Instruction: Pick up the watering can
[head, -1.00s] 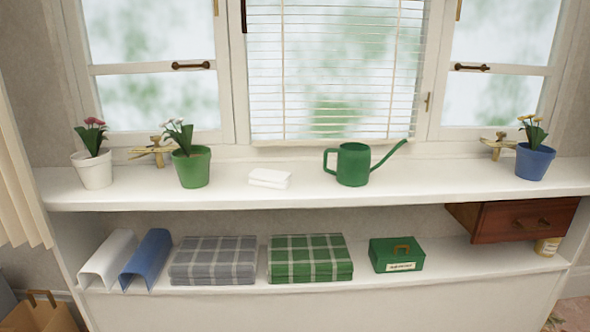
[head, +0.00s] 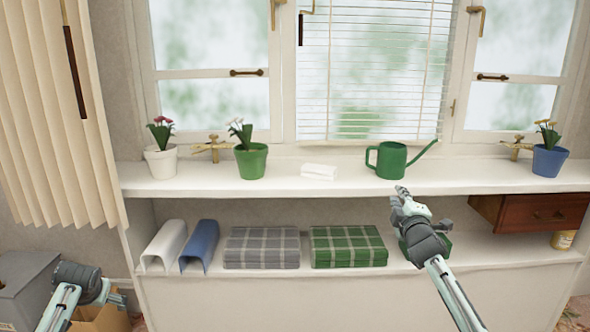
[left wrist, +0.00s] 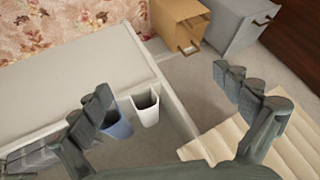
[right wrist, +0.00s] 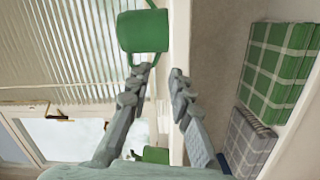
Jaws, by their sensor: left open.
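The green watering can (head: 391,160) stands upright on the white upper shelf (head: 225,182), with its handle at the left and its spout pointing right. In the right wrist view the watering can (right wrist: 143,32) is ahead of the fingertips. My right gripper (head: 402,194) is just in front of the shelf edge, below the can. In the right wrist view its fingers (right wrist: 159,74) are apart with nothing held. My left gripper (head: 117,298) is low at the left, and its fingers (left wrist: 163,82) are spread and empty.
A white folded cloth (head: 319,172) and a green flower pot (head: 251,162) stand left of the can; a blue pot (head: 548,161) stands far right. A wooden drawer (head: 540,213) is at right.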

